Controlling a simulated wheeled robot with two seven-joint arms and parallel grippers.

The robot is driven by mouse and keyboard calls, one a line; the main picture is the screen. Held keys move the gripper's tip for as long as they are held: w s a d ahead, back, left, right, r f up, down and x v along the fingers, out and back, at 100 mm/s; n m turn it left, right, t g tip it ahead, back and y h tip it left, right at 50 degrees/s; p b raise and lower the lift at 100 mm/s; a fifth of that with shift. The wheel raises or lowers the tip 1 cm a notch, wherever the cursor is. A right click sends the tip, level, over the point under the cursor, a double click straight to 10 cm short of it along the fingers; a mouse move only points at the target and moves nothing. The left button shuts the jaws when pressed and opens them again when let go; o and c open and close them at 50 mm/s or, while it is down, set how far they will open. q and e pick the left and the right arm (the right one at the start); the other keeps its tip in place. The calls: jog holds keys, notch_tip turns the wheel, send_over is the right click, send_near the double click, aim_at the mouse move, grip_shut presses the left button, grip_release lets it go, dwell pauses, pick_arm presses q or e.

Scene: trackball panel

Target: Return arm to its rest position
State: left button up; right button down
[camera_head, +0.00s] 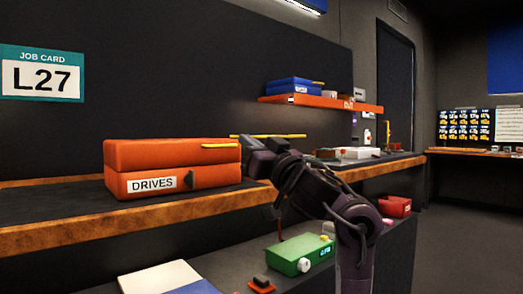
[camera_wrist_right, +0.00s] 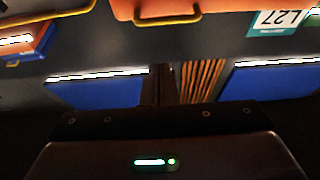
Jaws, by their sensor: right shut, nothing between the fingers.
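My right arm (camera_head: 318,190) rises from the bottom right of the head view and bends left over the workbench edge. My right gripper (camera_head: 252,158) is at the right end of the orange cases, seen partly end-on; whether it touches them I cannot tell. In the right wrist view, its dark fingers (camera_wrist_right: 159,85) are together with nothing between them. My left gripper is not in view.
Two stacked orange cases, the lower labelled DRIVES (camera_head: 150,184), stand on the wood-edged bench (camera_head: 60,238). A green box (camera_head: 300,255) sits on the lower surface. An orange shelf (camera_head: 335,103) and a job card (camera_head: 42,74) are on the wall.

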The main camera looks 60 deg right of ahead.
jog(key=shift+v, duration=2.1)
jog(key=shift+w+a, duration=0.1)
